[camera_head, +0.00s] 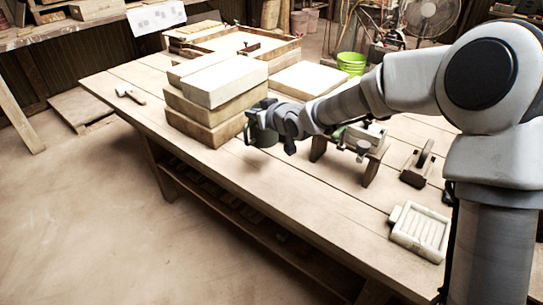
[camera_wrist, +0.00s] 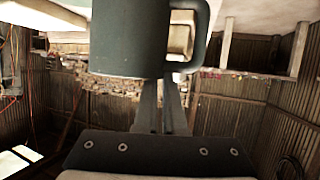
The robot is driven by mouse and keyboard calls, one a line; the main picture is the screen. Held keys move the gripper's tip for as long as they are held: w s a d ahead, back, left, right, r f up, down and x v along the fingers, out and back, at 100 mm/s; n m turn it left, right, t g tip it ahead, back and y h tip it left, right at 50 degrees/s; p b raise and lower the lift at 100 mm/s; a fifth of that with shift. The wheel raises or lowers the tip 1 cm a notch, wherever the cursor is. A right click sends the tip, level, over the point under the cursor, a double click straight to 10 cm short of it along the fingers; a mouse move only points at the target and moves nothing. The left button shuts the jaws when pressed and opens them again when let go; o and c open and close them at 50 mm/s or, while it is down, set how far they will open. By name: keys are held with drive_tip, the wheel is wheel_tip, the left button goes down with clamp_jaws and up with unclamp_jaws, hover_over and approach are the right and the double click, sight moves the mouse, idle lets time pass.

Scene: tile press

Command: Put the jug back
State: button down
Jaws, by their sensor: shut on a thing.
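The jug (camera_head: 262,136) is dark green and shows at the end of my arm, at the right end of the stacked blocks. My gripper (camera_head: 271,118) is shut on it. The jug looks to be held above the table, with a soft shadow below it. In the wrist view the jug (camera_wrist: 130,38) fills the top middle, with its handle (camera_wrist: 203,35) at its right. My gripper fingers (camera_wrist: 163,100) reach up to the jug there; their exact contact is hidden behind it.
The wooden table (camera_head: 290,200) is bare along its front edge. Stacked pale blocks (camera_head: 218,85) stand left of the jug. A small wooden stand (camera_head: 366,150) with a metal device is to the right. A ribbed tile mould (camera_head: 420,232) lies front right, and a hammer (camera_head: 130,93) far left.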

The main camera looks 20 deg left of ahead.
sight(257, 143)
drive_tip(key=f+b, duration=0.1)
drive_tip(key=f, duration=0.2)
drive_tip(key=f+b, duration=0.1)
drive_tip(key=f, duration=0.2)
drive_tip(key=f+b, duration=0.1)
drive_tip(key=f, duration=0.2)
drive_tip(key=shift+w+a+f, duration=0.2)
drive_tip(key=shift+w+f, duration=0.05)
drive_tip(key=shift+w, duration=0.1)
drive_tip(key=shift+f+b, duration=0.15)
drive_tip(key=shift+b, duration=0.2)
drive_tip(key=c, duration=1)
unclamp_jaws()
drive_tip(key=shift+f, duration=0.1)
